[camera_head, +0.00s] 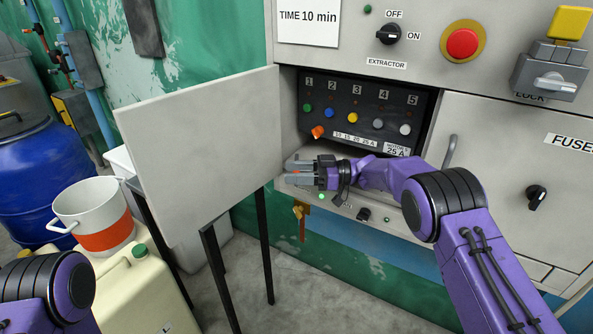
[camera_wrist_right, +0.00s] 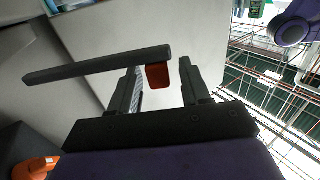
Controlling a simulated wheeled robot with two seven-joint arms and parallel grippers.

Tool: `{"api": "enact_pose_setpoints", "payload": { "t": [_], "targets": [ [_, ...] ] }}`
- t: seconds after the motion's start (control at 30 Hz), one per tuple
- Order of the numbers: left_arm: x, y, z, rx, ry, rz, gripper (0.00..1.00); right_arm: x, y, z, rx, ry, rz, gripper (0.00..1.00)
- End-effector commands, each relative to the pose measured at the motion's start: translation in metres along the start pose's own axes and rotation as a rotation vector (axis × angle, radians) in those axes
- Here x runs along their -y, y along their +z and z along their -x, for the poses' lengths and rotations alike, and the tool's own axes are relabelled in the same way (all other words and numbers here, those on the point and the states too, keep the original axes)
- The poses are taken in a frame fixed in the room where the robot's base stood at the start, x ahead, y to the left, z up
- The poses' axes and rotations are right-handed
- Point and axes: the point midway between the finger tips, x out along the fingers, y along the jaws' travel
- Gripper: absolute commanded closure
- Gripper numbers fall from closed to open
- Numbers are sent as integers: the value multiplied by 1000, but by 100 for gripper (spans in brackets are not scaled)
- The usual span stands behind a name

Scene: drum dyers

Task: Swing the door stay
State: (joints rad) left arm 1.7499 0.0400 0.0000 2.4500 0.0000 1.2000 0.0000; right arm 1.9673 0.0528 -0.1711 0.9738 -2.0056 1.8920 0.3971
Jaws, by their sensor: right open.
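The door stay (camera_wrist_right: 95,67) shows in the right wrist view as a dark flat bar with an orange-red tab (camera_wrist_right: 158,76) under its right end. My right gripper (camera_wrist_right: 162,72) is open, with the tab between its two fingers; I cannot tell whether they touch it. In the head view my right gripper (camera_head: 293,171) is at the lower left corner of the open compartment, close to the door's hinge side. The grey door (camera_head: 205,150) stands swung open to the left. The stay is mostly hidden by my gripper there. My left gripper is out of view.
The compartment holds a black fuse panel (camera_head: 345,112) with coloured knobs and an orange knob. Above are a selector switch (camera_head: 388,33) and a red button (camera_head: 462,43). A white bucket (camera_head: 92,212), a cream canister (camera_head: 145,290) and a blue drum (camera_head: 38,190) stand left.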

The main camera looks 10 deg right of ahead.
Motion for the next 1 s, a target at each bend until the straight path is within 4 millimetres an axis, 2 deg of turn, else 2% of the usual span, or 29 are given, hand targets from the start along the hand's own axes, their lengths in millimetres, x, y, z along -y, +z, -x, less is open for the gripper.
{"api": "enact_pose_setpoints", "payload": {
  "t": [0.13,0.4,0.6,0.7,0.83,1.0],
  "targets": [
    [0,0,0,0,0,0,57,3,-32,-1,-1,-1,3,53],
    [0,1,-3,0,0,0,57,55,-90,1,-1,0,3,53],
    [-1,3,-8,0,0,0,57,105,-110,2,-1,0,4,53],
    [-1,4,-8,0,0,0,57,123,-117,2,0,0,3,53],
    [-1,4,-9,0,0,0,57,137,-123,3,0,-1,2,53],
    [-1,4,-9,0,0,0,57,141,-124,3,0,-1,1,53]
  ]
}}
